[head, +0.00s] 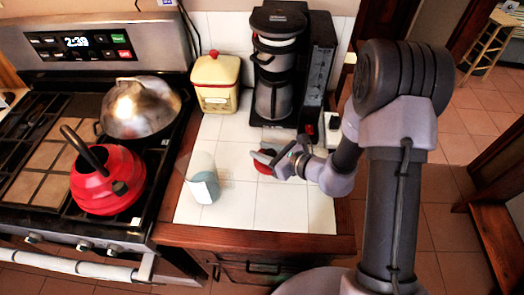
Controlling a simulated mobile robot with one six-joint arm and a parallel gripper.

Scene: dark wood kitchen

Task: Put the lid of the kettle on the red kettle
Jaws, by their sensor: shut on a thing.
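The red kettle (112,190) stands on the stove at the left, with its black handle arched up to the upper left. A small red lid (263,168) is at my gripper (268,158), over the white tiled counter right of the kettle. My gripper is shut on the lid and partly hides it. Whether the lid touches the counter I cannot tell. The gripper is well apart from the kettle.
A translucent cup (203,180) with a blue-grey lower part stands on the counter between kettle and gripper. A yellow canister (215,85) and a black coffee maker (277,60) stand behind. A domed metal pot (140,108) is behind the kettle. The front counter is clear.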

